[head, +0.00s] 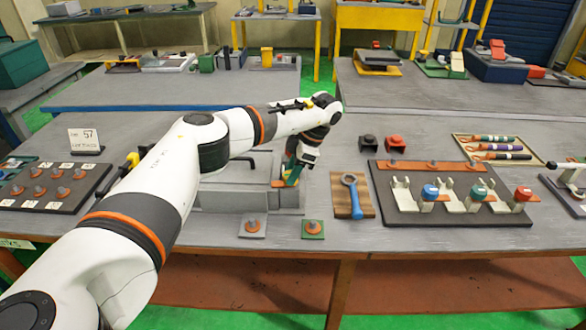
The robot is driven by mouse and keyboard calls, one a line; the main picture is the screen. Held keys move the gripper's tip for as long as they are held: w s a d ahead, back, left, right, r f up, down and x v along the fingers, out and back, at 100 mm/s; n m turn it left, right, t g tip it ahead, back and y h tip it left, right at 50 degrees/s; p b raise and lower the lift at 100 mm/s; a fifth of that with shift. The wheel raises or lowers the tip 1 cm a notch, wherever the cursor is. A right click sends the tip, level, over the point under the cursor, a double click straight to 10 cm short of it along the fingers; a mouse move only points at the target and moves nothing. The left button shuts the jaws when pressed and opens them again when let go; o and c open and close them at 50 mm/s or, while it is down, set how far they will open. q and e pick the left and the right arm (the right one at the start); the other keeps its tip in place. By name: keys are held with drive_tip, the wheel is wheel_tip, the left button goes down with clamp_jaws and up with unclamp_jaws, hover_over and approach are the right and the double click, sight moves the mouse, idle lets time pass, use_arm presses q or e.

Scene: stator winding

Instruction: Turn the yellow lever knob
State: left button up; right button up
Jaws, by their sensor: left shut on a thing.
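My left arm reaches in from the lower left across the table. My arm hides part of the grey base. My right gripper is not in view.
Right of the base lie a blue ring wrench on a wooden board (340,206) and a dark rack (400,213) with coloured knobs. Two small plates (252,232) with orange discs lie in front. A dark board of terminals (94,178) is at left.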

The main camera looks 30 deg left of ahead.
use_arm(q)
drive_tip(key=shift+w+a+r, duration=0.1)
drive_tip(key=shift+a+r, duration=0.05)
drive_tip(key=shift+r, duration=0.15)
drive_tip(key=o, duration=0.9)
drive_tip(key=shift+o, duration=0.4)
drive_tip(key=shift+f, duration=0.1)
drive_tip(key=shift+d+r, duration=0.25)
drive_tip(key=shift+r, duration=0.05)
drive_tip(key=b+v, duration=0.2)
drive_tip(key=v, duration=0.9)
drive_tip(key=shift+r+b, duration=0.2)
drive_tip(key=shift+b, duration=0.15)
drive_tip(key=shift+f, duration=0.1)
